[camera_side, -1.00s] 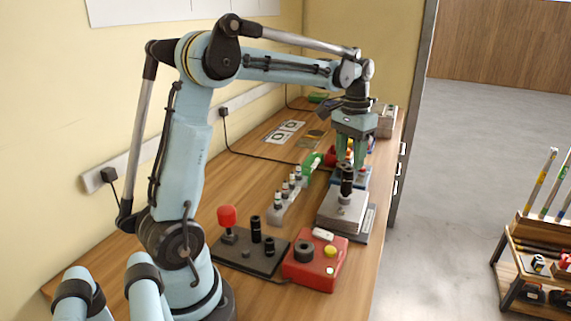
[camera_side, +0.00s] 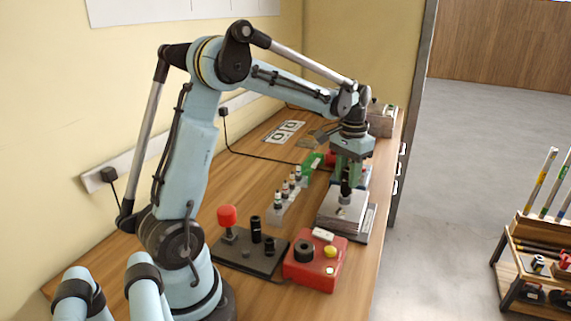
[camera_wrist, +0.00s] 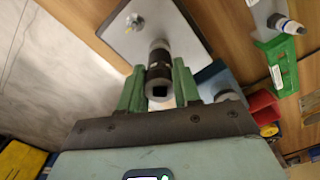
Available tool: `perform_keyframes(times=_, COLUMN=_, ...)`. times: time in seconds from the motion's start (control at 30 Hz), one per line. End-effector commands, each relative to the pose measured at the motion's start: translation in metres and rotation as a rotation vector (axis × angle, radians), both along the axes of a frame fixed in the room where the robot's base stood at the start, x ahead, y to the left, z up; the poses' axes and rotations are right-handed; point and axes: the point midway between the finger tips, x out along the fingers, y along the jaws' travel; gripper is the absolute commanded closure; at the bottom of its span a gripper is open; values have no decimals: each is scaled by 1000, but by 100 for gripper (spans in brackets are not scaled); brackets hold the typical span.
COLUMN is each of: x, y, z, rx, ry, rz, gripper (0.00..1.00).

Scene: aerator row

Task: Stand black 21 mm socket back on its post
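A black socket (camera_side: 346,188) is between the fingers of my gripper (camera_side: 348,178), over the grey block on the bench. In the wrist view the socket (camera_wrist: 160,72) stands between both green fingers (camera_wrist: 160,85), which appear to press on its sides. Its square hole faces the camera. A small metal stud (camera_wrist: 133,20) rises from the grey block's plate (camera_wrist: 175,18), apart from the socket. I cannot tell whether the socket's lower end touches the block. A black base (camera_side: 238,258) at the front holds a taller black socket (camera_side: 256,230) and a shorter one (camera_side: 269,246).
A red-topped peg (camera_side: 227,217) rises from the black base. A red box (camera_side: 313,268) with a black ring and yellow button sits beside it. A row of small bottles (camera_side: 285,192) and a green holder (camera_wrist: 277,62) stand left of the grey block (camera_side: 342,212).

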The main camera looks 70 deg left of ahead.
Motion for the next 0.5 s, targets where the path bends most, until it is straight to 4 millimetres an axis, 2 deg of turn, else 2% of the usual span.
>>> perform_keyframes(times=0.03, x=0, y=0, z=0, rx=0, ry=0, rz=0, gripper=79)
perform_keyframes(times=0.17, x=0, y=0, z=0, rx=0, ry=0, rz=0, gripper=98)
perform_keyframes(times=0.33, x=0, y=0, z=5, rx=0, ry=0, rz=0, gripper=98)
perform_keyframes(times=0.5, x=0, y=0, z=19, rx=0, ry=0, rz=0, gripper=98)
